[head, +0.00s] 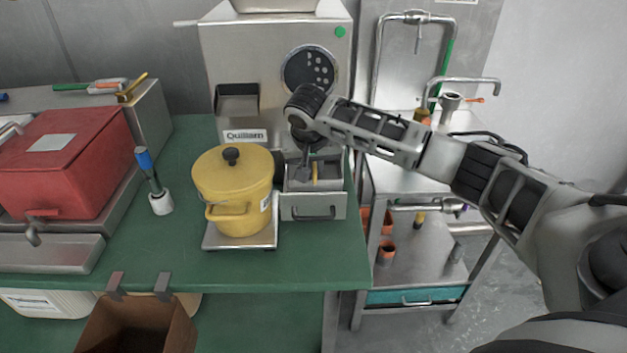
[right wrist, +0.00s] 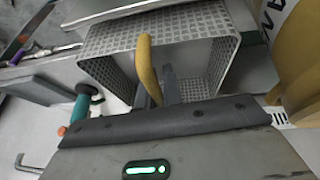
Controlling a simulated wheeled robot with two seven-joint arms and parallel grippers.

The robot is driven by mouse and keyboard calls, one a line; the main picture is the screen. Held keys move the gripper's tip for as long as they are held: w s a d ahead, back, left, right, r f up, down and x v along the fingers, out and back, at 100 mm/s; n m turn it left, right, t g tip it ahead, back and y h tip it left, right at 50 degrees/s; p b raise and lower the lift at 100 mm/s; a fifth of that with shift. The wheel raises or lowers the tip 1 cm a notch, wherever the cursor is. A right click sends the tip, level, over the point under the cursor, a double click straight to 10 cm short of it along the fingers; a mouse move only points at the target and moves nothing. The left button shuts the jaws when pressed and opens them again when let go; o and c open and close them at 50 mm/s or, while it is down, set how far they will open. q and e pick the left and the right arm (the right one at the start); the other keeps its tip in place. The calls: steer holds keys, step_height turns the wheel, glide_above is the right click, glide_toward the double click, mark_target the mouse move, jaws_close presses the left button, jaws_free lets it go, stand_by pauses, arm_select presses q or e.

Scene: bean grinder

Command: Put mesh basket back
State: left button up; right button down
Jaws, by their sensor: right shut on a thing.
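The mesh basket (right wrist: 205,20) is a square metal box with patterned mesh walls and a yellow handle (right wrist: 148,70). In the head view, the yellow handle also shows upright (head: 315,174), within the open grey drawer (head: 313,210) at the foot of the steel grinder (head: 275,75). My right gripper (right wrist: 168,85) points down over the basket and is shut on its yellow handle; in the head view, it shows above the drawer (head: 305,170). How deep the basket sits in the drawer is hard to tell. My left gripper is not in view.
A yellow pot (head: 234,190) stands on a scale (head: 245,238) close left of the drawer. A red box (head: 65,165) and a blue-handled brush (head: 150,175) are farther left. A steel sink cart (head: 425,180) stands right of the green table (head: 290,265).

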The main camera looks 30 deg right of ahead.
mark_target(314, 178)
step_height(314, 178, down, 4)
steer(key=shift+w+f, duration=0.35)
steer(key=shift+f, duration=0.15)
steer(key=shift+f, duration=0.15)
steer(key=c, duration=1.5)
jaws_free()
steer(key=shift+c, duration=0.2)
steer(key=v, duration=1.2)
steer(key=shift+d+p, duration=0.15)
steer(key=shift+p, duration=0.15)
